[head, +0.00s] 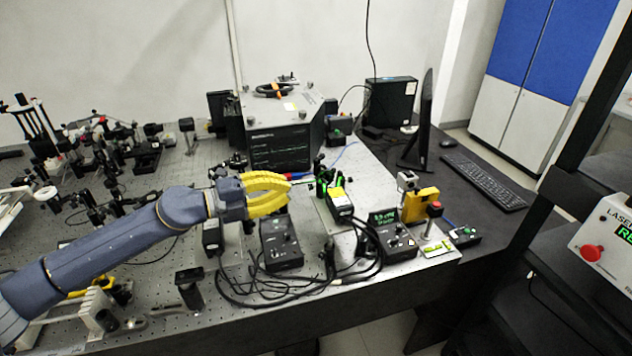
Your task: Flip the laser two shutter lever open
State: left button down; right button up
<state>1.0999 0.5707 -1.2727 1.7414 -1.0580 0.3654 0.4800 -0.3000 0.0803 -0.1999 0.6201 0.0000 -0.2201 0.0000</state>
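My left gripper (289,187) has yellow fingers and reaches in over the optical bench from the left. Its fingers converge and their tips look together, with nothing visible between them. The tips are near a red and blue cylinder (297,176) in the picture; I cannot tell whether they touch it. To their right is a black laser-like module (340,204) with a yellow label and green-lit parts behind it. I cannot pick out the laser two shutter lever; it is too small or hidden. My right gripper is not in view.
Black control boxes (282,244) (397,243) stand near the front edge, with loose black cables (330,285) between them. A yellow block (421,205) stands at the right. A large grey instrument (277,135) is behind. Optics crowd the bench's left side.

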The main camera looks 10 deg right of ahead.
aim_at(334, 190)
pick_arm(q)
jog(key=x, duration=1.3)
jog(key=shift+d, duration=0.3)
jog(key=shift+d+r, duration=0.1)
jog(key=shift+d, duration=0.05)
